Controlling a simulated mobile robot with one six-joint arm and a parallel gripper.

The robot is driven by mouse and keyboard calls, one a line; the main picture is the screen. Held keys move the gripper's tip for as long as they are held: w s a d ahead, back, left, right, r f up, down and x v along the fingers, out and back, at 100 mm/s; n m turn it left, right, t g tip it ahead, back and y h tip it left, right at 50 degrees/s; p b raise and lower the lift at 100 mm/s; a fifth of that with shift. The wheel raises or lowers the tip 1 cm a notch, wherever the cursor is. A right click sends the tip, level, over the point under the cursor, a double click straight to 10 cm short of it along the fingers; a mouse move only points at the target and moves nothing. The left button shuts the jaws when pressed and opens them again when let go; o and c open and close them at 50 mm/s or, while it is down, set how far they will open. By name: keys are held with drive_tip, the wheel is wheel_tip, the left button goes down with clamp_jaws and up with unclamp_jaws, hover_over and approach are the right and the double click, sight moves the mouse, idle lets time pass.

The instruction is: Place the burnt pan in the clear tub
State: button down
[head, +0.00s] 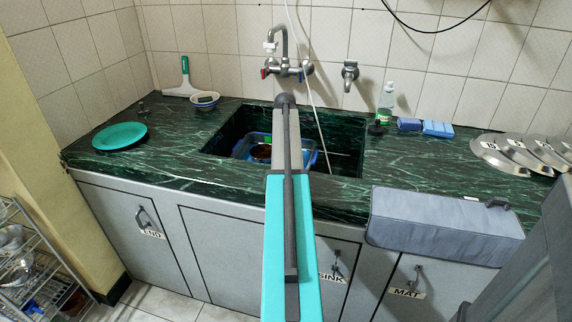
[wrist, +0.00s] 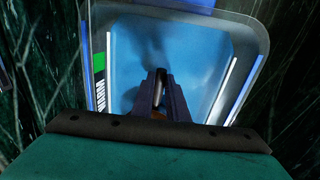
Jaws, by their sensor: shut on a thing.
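The clear tub (head: 313,157) sits in the sink, with blue showing inside it. The dark brown burnt pan (head: 262,152) shows within the tub's outline in the head view, left of my arm. In the wrist view the tub (wrist: 240,62) fills the upper middle, and my gripper (wrist: 161,82) points into its blue interior. My gripper is shut on a thin grey piece, which looks like the pan's handle (wrist: 158,92). My arm hides the gripper in the head view. I cannot tell whether the pan touches the tub's floor.
The green marble counter (head: 410,160) surrounds the sink (head: 345,130). The tap (head: 285,60) and a thin white hose stand over it. A green plate (head: 120,135) and a small bowl (head: 205,101) lie left. A bottle (head: 386,100), blue sponges (head: 437,128) and steel plates (head: 505,152) stand right.

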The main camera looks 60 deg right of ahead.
drive_tip(key=shift+f, duration=0.65)
drive_tip(key=shift+f, duration=1.85)
drive_tip(key=c, duration=1.7)
unclamp_jaws()
drive_tip(key=shift+c, duration=0.2)
wheel_tip(320, 180, up, 12)
drive_tip(key=a, duration=0.2)
drive_tip(key=shift+s+p, duration=0.3)
drive_tip(key=shift+s, duration=0.1)
drive_tip(key=shift+a+f, duration=0.1)
